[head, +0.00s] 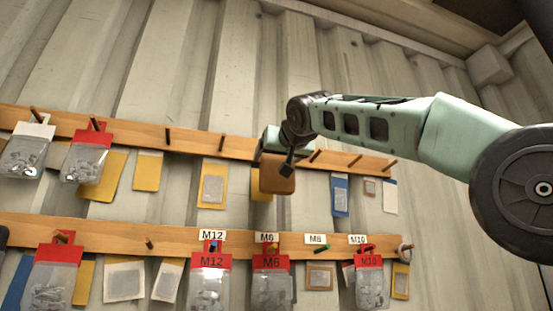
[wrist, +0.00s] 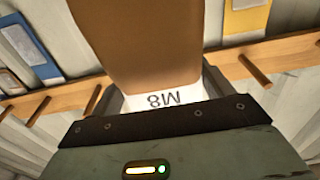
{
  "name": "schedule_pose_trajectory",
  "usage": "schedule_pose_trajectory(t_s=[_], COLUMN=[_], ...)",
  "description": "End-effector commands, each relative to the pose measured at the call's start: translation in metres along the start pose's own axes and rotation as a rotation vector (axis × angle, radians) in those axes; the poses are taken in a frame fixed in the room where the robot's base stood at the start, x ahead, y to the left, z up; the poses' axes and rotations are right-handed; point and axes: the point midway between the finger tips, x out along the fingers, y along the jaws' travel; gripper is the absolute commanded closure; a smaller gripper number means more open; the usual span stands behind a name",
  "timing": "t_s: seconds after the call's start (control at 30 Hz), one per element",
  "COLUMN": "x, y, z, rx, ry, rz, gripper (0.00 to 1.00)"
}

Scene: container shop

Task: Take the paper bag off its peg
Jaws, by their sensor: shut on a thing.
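The brown paper bag (head: 277,178) hangs at the upper peg rail in the head view. In the wrist view the bag (wrist: 150,45) fills the upper middle, with a white header marked M8 (wrist: 165,99) at the jaws. My gripper (head: 286,168) is shut on the bag's header; it shows along the bottom of the wrist view (wrist: 160,108). The bag's hang hole and any peg through it are hidden, so I cannot tell whether it is clear of its peg.
The upper rail (head: 120,131) has bare pegs, including one (head: 356,161) right of my gripper. The lower rail (head: 120,234) carries red-topped clear bags such as the M12 bag (head: 211,262) and M6 bag (head: 272,262).

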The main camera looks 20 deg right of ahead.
Motion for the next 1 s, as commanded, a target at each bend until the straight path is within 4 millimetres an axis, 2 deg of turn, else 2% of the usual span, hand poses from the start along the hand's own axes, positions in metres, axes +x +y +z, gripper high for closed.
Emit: schedule_pose_trajectory(t_s=[0.27, 1.0], x=[-0.006, -0.048], y=[0.000, 0.000], z=[0.000, 0.001], rx=[0.001, 0.001], ry=[0.002, 0.002], rz=[-0.001, -0.001], gripper=[0.45, 0.45])
